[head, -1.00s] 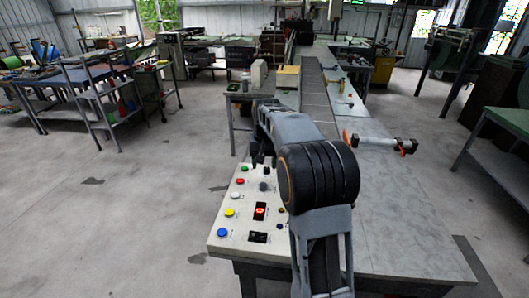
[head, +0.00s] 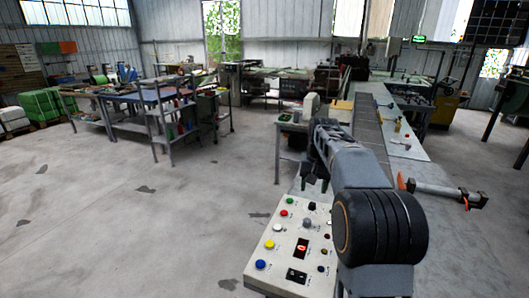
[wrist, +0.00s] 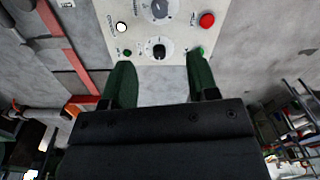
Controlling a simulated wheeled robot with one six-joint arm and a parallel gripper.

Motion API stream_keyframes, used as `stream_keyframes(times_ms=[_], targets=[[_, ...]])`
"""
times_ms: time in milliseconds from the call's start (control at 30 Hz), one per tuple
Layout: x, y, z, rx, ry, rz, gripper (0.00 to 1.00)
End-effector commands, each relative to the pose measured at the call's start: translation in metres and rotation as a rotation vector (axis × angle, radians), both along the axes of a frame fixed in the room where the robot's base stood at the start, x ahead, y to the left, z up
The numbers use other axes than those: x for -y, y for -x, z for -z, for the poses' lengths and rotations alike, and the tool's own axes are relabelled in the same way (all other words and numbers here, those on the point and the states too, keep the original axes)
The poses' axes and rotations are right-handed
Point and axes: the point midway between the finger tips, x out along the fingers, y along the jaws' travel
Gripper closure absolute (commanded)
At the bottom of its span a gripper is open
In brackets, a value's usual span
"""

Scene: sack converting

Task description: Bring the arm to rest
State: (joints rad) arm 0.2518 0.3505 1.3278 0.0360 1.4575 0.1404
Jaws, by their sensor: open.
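My arm reaches forward over a pale control panel (head: 262,255) in the head view. My gripper (head: 316,185) is at the panel's far end, partly hidden by my own arm. In the wrist view my gripper (wrist: 161,80) is open, with two dark green fingers apart and nothing between them. The panel (wrist: 185,35) shows beyond the fingertips, with a black knob (wrist: 159,49) between them and a red button (wrist: 207,20) to the upper right. Whether the fingertips touch the panel I cannot tell.
A conveyor (head: 370,135) runs away behind my arm. A roller with orange ends (head: 440,190) juts out to the right. The floor (head: 130,210) left of the panel is clear.

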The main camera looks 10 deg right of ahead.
Motion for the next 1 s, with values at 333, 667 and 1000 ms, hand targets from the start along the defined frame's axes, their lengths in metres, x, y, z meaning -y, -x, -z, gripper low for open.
stream_keyframes(times_ms=[333,667,1000], targets=[[-0.021,0.044,0.048,0.062,0.036,-0.106,0.46],[-0.085,0.172,0.068,0.224,0.094,-0.294,0.46],[-0.109,0.224,0.063,0.339,0.112,-0.374,0.46]])
